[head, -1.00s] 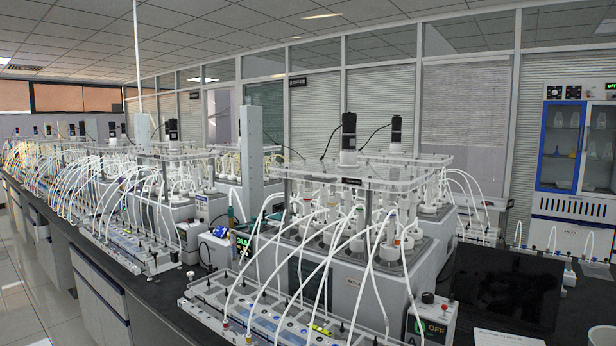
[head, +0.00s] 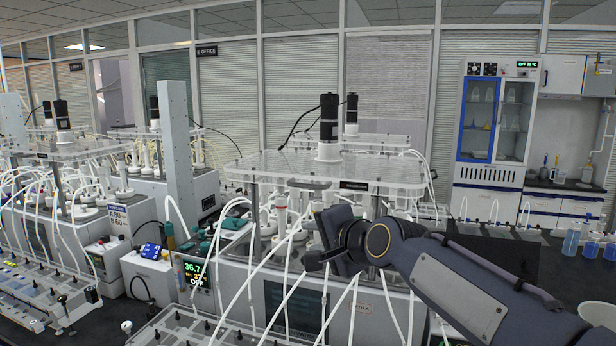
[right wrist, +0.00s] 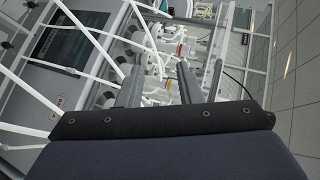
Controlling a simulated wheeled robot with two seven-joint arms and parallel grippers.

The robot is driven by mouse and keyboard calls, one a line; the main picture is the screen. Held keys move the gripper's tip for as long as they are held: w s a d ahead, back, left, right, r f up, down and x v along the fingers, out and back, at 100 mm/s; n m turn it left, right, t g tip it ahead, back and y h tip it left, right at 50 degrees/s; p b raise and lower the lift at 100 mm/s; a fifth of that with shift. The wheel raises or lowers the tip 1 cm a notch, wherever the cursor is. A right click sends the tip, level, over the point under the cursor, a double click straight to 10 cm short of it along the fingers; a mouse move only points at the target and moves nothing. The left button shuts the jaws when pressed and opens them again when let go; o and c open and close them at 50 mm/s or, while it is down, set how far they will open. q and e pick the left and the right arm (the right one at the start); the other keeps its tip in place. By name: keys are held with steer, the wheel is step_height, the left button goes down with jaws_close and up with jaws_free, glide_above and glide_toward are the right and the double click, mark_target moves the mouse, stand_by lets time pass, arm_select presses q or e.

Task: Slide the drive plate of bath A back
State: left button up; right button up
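The drive plate (head: 268,166) of the bath is a clear, flat sheet on posts above the bath, with an upright black motor (head: 329,118) on it. The grey bath body (head: 240,275) stands below, with flasks and white tubes between. My right gripper (head: 316,260) reaches in from the right, in front of the bath and below the plate's front edge, among the tubes. In the right wrist view its two fingers (right wrist: 160,86) stand apart with nothing visibly held between them. Contact with the plate cannot be made out. My left gripper is not in view.
White tubes (head: 258,262) loop down in front of the bath to a clear rack (head: 170,325). A controller with a lit display (head: 195,275) stands at left. A second bath's plate (head: 75,150) is further left. A dark laptop (head: 490,255) sits behind my right arm.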

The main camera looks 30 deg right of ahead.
mark_target(307, 186)
steer(key=w+d+r+m+p, duration=0.1)
steer(key=w+r, duration=0.1)
steer(key=w, duration=0.1)
steer(key=w+d+r+m+t+h+p, duration=0.1)
steer(key=w+d+r+m+p, duration=0.1)
steer(key=w, duration=0.2)
steer(key=w+d+r+m+t+p, duration=0.1)
steer(key=w+d+r, duration=0.1)
steer(key=w, duration=0.2)
steer(key=shift+w+r, duration=0.1)
steer(key=shift+r, duration=0.25)
steer(key=shift+w+f+p, duration=0.25)
steer(key=shift+w+p, duration=0.2)
steer(key=shift+w, duration=0.1)
jaws_close()
